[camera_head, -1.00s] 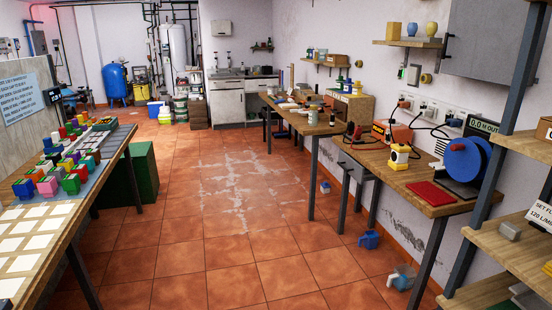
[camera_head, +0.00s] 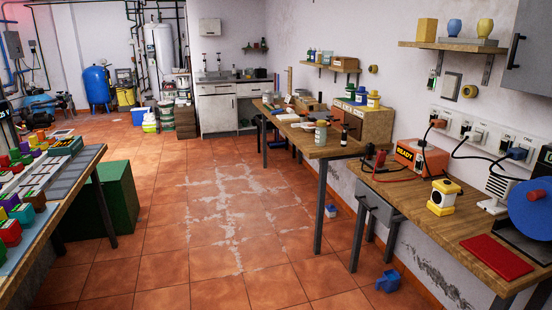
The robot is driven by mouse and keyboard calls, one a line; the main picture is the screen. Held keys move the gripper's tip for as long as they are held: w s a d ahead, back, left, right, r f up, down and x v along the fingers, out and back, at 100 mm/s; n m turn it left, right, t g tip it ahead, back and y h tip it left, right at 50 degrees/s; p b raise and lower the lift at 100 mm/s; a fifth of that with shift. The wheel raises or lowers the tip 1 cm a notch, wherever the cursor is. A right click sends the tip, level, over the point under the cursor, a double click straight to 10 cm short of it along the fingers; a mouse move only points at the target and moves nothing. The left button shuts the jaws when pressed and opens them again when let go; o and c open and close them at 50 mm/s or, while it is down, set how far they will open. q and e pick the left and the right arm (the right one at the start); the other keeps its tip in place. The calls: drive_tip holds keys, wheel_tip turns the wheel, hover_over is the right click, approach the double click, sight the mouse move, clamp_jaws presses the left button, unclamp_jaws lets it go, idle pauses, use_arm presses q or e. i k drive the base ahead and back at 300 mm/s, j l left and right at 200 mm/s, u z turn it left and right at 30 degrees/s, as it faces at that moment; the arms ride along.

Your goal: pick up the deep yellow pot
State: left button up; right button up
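A deep yellow, straight-sided pot (camera_head: 427,29) stands at the left end of the upper wall shelf, right of centre in the head view. A blue pot (camera_head: 455,27) and a paler yellow rounded pot (camera_head: 485,27) stand to its right. Neither of my grippers shows in the view.
The left bench (camera_head: 60,212) and a green cabinet (camera_head: 115,205) border the left side. The right workbench (camera_head: 420,218) carries a yellow device (camera_head: 443,197), a red mat (camera_head: 497,257) and a blue reel (camera_head: 535,208). A blue jug (camera_head: 388,281) lies on the floor. The middle tiled floor is clear.

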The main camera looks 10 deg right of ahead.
sight(427, 29)
drive_tip(key=i+z, duration=0.15)
drive_tip(key=i, duration=0.35)
drive_tip(key=i+j+z, duration=0.1)
drive_tip(key=i, duration=0.35)
drive_tip(key=i+j+z, duration=0.15)
drive_tip(key=i, duration=0.3)
drive_tip(key=i+j+z, duration=0.2)
drive_tip(key=i+z, duration=0.2)
drive_tip(key=i+j+z, duration=1)
drive_tip(key=j+z, duration=0.15)
drive_tip(key=j, duration=0.2)
